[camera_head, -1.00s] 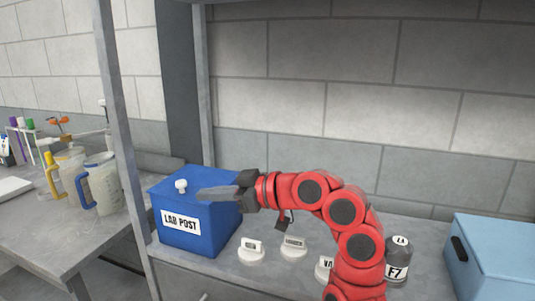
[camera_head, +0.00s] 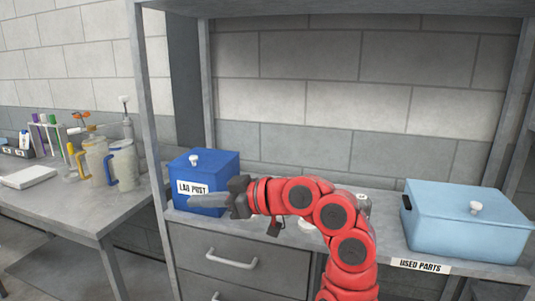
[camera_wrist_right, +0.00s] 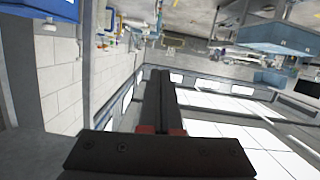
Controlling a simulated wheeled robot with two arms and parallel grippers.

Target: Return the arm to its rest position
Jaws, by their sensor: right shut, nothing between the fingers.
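My red right arm comes up from the bottom of the head view and bends to the left. Its dark grey right gripper (camera_head: 212,202) is shut and empty, pointing left in front of the blue LAB POST box (camera_head: 222,170). In the right wrist view the two fingers (camera_wrist_right: 160,98) lie together with nothing between them. The gripper overlaps the box's lower front in the picture; I cannot tell whether they touch. My left gripper is not in view.
A light blue box (camera_head: 465,225) stands at the right of the shelf above a USED PARTS label (camera_head: 421,265). Drawers (camera_head: 235,255) lie below. A shelf post (camera_head: 150,110) stands left, and a side table (camera_head: 95,215) holds jugs (camera_head: 123,165). Small items behind my arm are mostly hidden.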

